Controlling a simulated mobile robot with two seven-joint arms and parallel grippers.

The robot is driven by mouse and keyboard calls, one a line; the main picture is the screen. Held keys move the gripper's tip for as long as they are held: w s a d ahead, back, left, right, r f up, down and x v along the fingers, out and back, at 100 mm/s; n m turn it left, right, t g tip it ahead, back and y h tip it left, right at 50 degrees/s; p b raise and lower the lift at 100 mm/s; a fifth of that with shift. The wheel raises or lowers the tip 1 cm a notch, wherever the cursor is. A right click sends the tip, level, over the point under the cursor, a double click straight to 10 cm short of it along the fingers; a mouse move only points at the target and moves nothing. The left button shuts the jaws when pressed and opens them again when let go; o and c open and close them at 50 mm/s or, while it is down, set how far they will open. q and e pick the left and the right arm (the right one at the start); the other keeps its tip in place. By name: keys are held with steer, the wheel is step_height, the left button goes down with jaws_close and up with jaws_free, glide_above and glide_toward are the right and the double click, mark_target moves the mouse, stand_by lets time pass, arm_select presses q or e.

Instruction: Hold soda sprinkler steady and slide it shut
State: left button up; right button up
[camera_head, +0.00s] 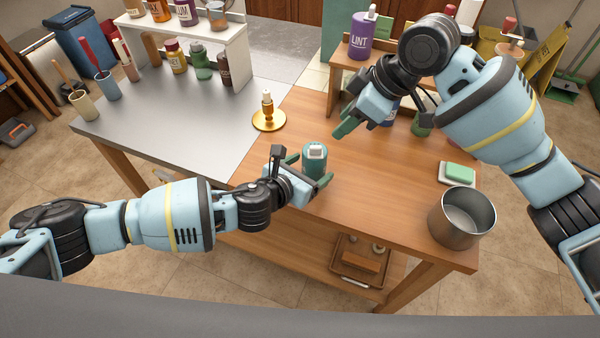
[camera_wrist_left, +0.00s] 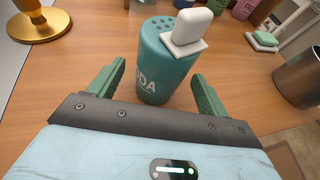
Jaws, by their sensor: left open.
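The soda sprinkler (camera_head: 315,165) is a teal can standing upright on the wooden table. In the left wrist view the sprinkler (camera_wrist_left: 162,72) shows "DA" lettering and holes in its top. Its white slider (camera_wrist_left: 190,32) sits offset to the right, overhanging the rim and leaving the holes uncovered. My left gripper (camera_head: 308,170) is open, with one green finger on each side of the sprinkler; gaps show in the wrist view. My right gripper (camera_head: 346,126) is above the table, behind and right of the sprinkler, apart from it; its finger opening is unclear.
A purple bottle (camera_head: 361,36) stands on a rear shelf. The wood around the sprinkler is mostly clear.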

arm_select(q)
steer(key=shift+x, duration=1.35)
steer(key=shift+r, duration=0.1)
steer(key=c, duration=1.1)
steer(key=shift+c, duration=0.2)
steer(key=o, duration=0.5)
steer(key=c, duration=0.4)
